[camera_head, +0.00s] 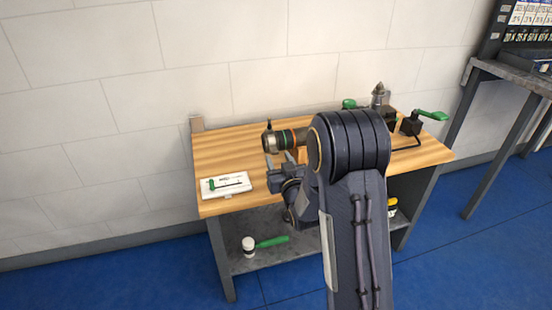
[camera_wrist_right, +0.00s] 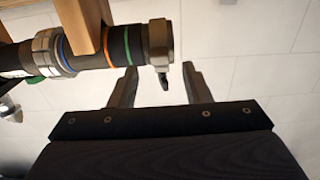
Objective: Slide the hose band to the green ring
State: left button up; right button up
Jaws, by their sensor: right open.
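The hose band (camera_wrist_right: 160,45) is a grey metal collar with a small dark tab, around the end of the dark hose (camera_wrist_right: 117,46). It also shows at the left end of the hose in the head view (camera_head: 270,142), tab upward. The thin green ring (camera_wrist_right: 128,45) is on the hose beside the band, with a short dark gap between. An orange ring (camera_wrist_right: 106,47) lies farther along. My right gripper (camera_wrist_right: 160,75) is open; in the wrist view the tab appears between its fingertips, but I cannot tell contact. It also shows in the head view (camera_head: 279,160). My left gripper is out of view.
A wooden support (camera_wrist_right: 80,22) stands beside the orange ring. The wooden bench (camera_head: 222,158) carries a white case (camera_head: 226,184) at front left and a dark block with a green handle (camera_head: 412,124) at right. My right arm hides the bench's middle.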

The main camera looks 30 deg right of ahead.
aim_at(276, 153)
jog(key=shift+x, duration=1.9)
grip_shut()
jog(key=shift+d, duration=0.1)
